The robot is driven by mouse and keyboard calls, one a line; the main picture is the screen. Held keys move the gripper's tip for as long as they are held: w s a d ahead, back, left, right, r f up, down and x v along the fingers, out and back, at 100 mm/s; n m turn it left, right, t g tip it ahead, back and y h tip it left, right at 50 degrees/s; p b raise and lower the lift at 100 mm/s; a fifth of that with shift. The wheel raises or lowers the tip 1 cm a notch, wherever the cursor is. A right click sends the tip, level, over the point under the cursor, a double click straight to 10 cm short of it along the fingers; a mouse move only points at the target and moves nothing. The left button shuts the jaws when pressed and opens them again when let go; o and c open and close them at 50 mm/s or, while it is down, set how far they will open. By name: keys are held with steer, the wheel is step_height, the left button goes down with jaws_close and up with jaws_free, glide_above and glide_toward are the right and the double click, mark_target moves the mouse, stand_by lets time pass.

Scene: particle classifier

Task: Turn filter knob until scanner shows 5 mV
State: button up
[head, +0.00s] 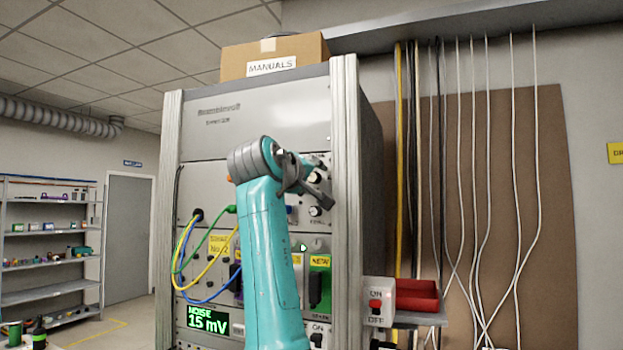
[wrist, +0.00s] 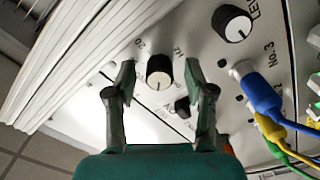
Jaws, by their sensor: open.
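A black knob with a pale cap (wrist: 159,70) sits on the white panel in the wrist view, with "20", "Hz" and other partly hidden marks around it. I take it for the filter knob, but its name is not readable. My gripper (wrist: 158,78) is open, with one finger on each side of this knob and a visible gap to each. In the head view my gripper (head: 316,178) is at the rack's upper right panel and partly covers the knob. The green display (head: 208,321) at lower left reads "NOISE 15 mV".
A second knob (wrist: 232,24) marked "LEVE..." is close by. Blue, yellow and green cables (head: 187,255) loop from the rack's left side. A switch box marked ON/OFF (head: 377,294) and a red bin (head: 417,295) are at right. A "MANUALS" box (head: 272,58) stands on top.

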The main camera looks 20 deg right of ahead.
jaws_close()
steer(key=shift+m, duration=0.4)
steer(key=m, duration=0.3)
steer(key=shift+m, duration=2.4)
jaws_free()
